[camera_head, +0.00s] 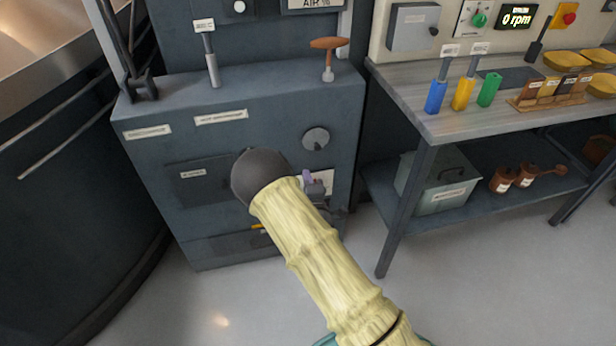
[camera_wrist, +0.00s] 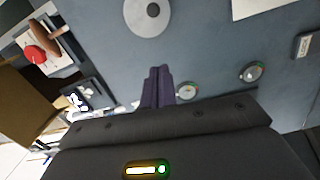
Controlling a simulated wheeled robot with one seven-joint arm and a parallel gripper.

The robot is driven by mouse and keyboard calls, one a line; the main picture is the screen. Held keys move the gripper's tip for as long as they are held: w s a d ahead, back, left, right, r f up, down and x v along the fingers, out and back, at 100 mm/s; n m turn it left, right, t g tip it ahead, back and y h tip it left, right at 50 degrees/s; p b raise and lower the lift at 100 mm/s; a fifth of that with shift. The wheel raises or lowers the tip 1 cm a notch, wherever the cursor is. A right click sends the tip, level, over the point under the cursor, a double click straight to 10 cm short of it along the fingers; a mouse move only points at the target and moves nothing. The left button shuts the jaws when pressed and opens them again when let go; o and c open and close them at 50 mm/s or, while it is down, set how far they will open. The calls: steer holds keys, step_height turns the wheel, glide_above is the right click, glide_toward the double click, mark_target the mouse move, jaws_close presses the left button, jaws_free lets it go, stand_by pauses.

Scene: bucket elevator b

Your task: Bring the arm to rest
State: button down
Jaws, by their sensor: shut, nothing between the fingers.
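My arm reaches forward in the head view, in a pale yellow ribbed sleeve with a dark round joint. My gripper (camera_wrist: 158,88) shows in the wrist view as two purple fingers side by side, shut with nothing between them. In the head view a small purple part of the gripper (camera_head: 307,178) shows just past the sleeve; the rest is hidden behind the arm. The gripper is in front of the lower right face of the dark blue-grey cabinet (camera_head: 140,170). I cannot tell how far it is from that face.
The cabinet carries a round knob (camera_head: 316,138), an orange-handled valve (camera_head: 328,58) and a grey lever (camera_head: 211,62). A workbench (camera_head: 440,122) stands at right with coloured handles and a grey box (camera_head: 438,185) on its shelf. A large dark drum (camera_head: 60,190) stands at left. The floor in front is clear.

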steer(key=shift+w, duration=0.1)
steer(key=s+d+r+m+g+h, duration=0.2)
steer(key=s+d+m+g, duration=0.15)
steer(key=d+m, duration=0.25)
steer(key=s+d+r+m+g+h, duration=0.2)
steer(key=d+m+g, duration=0.2)
steer(key=d+m, duration=0.15)
steer(key=s+d+r+m+g, duration=0.2)
steer(key=s+r, duration=0.1)
steer(key=s, duration=0.4)
steer(key=s+d+r+m+g, duration=0.2)
steer(key=s+m+g, duration=0.1)
steer(key=s, duration=0.5)
steer(key=s+d+r+m+g, duration=0.2)
steer(key=s+r, duration=0.1)
steer(key=s, duration=0.4)
step_height(320, 180, up, 22)
steer(key=p, duration=2.2)
steer(key=shift+a+r+y+p, duration=0.25)
steer(key=shift+a+y+p, duration=0.05)
steer(key=shift+a+p, duration=0.05)
steer(key=shift+w, duration=0.1)
